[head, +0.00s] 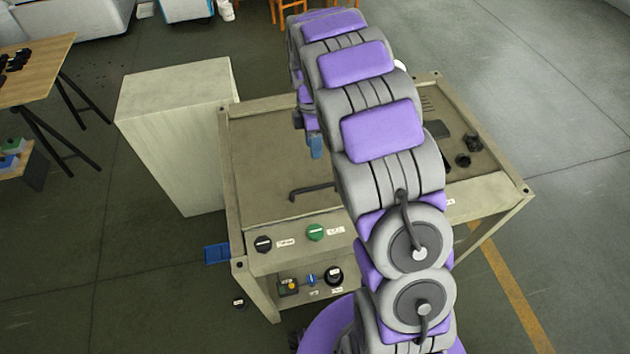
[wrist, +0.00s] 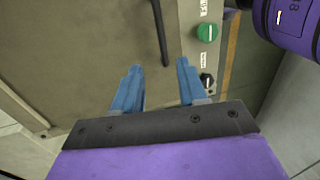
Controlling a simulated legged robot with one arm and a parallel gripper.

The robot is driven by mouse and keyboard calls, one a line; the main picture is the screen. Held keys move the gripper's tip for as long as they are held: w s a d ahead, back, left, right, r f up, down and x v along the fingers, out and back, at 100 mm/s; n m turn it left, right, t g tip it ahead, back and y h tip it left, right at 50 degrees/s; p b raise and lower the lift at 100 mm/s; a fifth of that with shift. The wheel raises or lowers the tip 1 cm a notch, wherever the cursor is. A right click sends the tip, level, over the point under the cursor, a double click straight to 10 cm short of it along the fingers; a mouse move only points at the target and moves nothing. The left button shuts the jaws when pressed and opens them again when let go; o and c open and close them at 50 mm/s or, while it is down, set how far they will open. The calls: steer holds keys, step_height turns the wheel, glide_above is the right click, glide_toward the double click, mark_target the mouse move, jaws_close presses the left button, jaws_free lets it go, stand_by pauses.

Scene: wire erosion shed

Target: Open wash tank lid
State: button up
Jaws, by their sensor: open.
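The wash tank lid appears to be the flat brown panel (head: 262,160) on top of the beige-framed unit; it lies flat and also fills much of the wrist view (wrist: 85,45). A dark bar handle (head: 312,190) is near its front edge, and it shows in the wrist view (wrist: 160,32). My gripper (head: 315,147) is above the panel, behind the handle in the head view, mostly hidden by my arm. In the wrist view my gripper (wrist: 160,82) has its blue fingers apart and empty. The handle's end lies just beyond the gap between them.
A green knob (head: 316,232) and a black knob (head: 263,244) sit on the front strip. Lower controls (head: 310,280) are below. Black parts (head: 463,160) stand at the right. A tall beige cabinet (head: 175,130) adjoins the left. Floor is clear at the right.

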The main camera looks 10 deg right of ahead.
steer(key=b, duration=0.1)
glide_above(314, 182)
steer(key=s, duration=0.4)
steer(key=f, duration=1.4)
steer(key=shift+s+a, duration=0.15)
steer(key=shift+a, duration=0.25)
steer(key=shift+a, duration=0.1)
steer(key=shift+c, duration=0.7)
steer(key=shift+r, duration=0.1)
jaws_close()
